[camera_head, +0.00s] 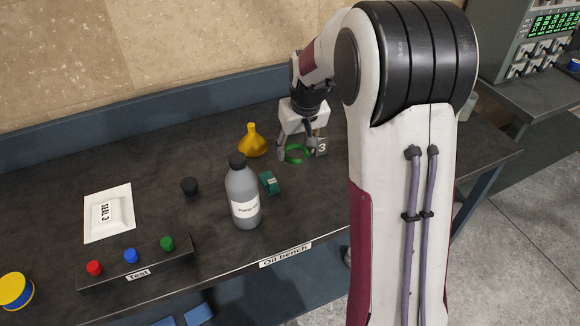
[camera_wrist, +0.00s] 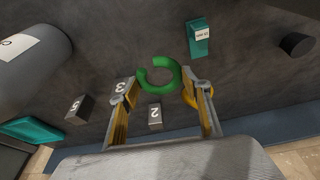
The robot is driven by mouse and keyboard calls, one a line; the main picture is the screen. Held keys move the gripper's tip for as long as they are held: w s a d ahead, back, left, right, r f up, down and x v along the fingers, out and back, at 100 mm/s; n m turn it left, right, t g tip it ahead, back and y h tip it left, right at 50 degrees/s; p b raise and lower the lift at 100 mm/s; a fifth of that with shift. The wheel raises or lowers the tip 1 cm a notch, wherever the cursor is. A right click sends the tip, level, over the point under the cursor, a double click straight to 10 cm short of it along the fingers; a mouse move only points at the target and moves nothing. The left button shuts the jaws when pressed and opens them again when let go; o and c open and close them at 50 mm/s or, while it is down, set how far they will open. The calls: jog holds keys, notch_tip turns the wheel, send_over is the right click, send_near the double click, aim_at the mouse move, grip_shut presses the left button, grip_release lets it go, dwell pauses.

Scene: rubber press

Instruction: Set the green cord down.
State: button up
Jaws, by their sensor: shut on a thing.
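The green cord (camera_head: 297,153) is a thick C-shaped ring with a gap, near the back of the dark bench. It also shows in the wrist view (camera_wrist: 174,77), lying across the space between my fingertips. My gripper (camera_head: 298,148) points down over the bench and is shut on the cord, its fingers well apart on either side of the ring. The fingers (camera_wrist: 164,90) show in the wrist view too. I cannot tell whether the cord touches the bench top.
A block marked 3 (camera_head: 321,147) stands close right of my gripper. A yellow funnel (camera_head: 252,142), a teal box (camera_head: 270,183) and a grey bottle (camera_head: 242,195) stand to the left. A block marked 2 (camera_wrist: 155,115) is near the fingers.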

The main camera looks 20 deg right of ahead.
aim_at(295, 173)
jog(key=shift+f, duration=1.4)
jog(key=shift+f, duration=0.1)
jog(key=shift+f, duration=1.8)
jog(key=shift+f, duration=0.1)
jog(key=o, duration=1)
jog(key=v, duration=1.2)
